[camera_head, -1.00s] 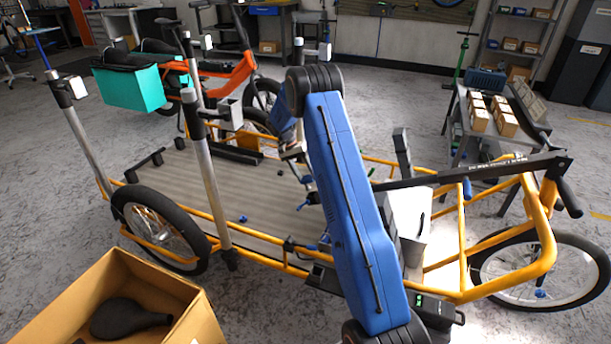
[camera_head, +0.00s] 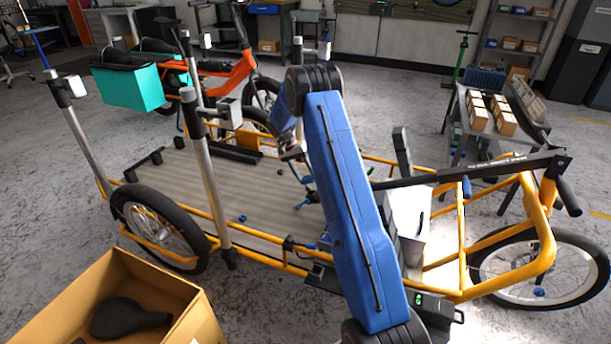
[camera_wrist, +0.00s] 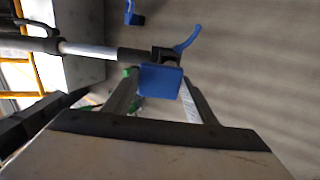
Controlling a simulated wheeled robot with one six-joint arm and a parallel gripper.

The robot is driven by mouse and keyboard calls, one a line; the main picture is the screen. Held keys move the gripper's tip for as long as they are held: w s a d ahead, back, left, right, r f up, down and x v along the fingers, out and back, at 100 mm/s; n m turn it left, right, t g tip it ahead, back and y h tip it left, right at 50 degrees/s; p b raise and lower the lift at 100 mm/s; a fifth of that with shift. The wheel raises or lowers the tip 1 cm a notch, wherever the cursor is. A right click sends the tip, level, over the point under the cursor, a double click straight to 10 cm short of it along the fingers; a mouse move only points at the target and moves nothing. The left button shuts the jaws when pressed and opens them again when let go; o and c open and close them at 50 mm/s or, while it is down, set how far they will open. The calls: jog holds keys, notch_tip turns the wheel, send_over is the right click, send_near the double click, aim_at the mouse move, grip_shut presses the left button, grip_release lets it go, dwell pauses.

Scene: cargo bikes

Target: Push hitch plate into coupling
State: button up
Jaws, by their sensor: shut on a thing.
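In the wrist view, the two fingers of my gripper (camera_wrist: 161,92) close on the sides of a small blue plate (camera_wrist: 161,80), which I take to be the hitch plate. Just beyond it is a black coupling (camera_wrist: 165,56) with a curved blue lever (camera_wrist: 187,39), at the end of a silver bar (camera_wrist: 88,51). The plate overlaps the coupling in this view; whether it is seated cannot be told. In the head view, my blue arm (camera_head: 350,205) reaches over the yellow cargo bike (camera_head: 458,294), and the grip is too small to make out.
The bike's flat deck (camera_head: 185,185) lies beneath the arm, with upright posts (camera_head: 207,170) along it. A cardboard box (camera_head: 188,318) with a black saddle (camera_head: 125,318) stands at front left. Another blue-tipped part (camera_wrist: 134,14) lies near the wrist view's top.

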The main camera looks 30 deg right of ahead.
jog(key=shift+x, duration=2.15)
dwell(0.4)
jog(key=o, duration=1.2)
jog(key=shift+o, duration=0.2)
